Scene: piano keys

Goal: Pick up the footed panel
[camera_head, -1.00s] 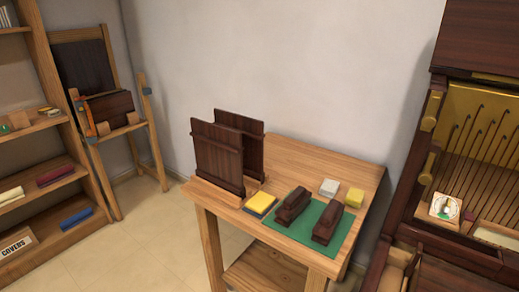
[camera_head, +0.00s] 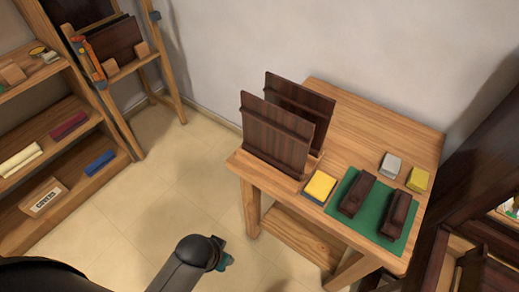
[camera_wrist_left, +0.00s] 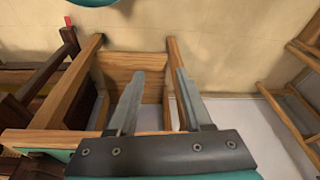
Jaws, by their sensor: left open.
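Two dark brown wooden panels with cross strips stand upright at the left end of the wooden table. The front panel (camera_head: 275,135) partly hides the rear panel (camera_head: 312,105). I cannot tell which one is the footed panel, as their lower edges are partly hidden. My left arm enters at the bottom of the head view, short of the table and panels; its fingers cannot be made out there. In the left wrist view my left gripper (camera_wrist_left: 158,85) is open, with nothing between its fingers. My right gripper is not in view.
The table (camera_head: 375,120) also bears a green mat (camera_head: 372,203) with two dark blocks, a yellow-topped pad (camera_head: 320,186) and small grey and yellow blocks. A shelf (camera_head: 105,185) and a stand with dark boards (camera_head: 115,45) are at left. Floor between is clear.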

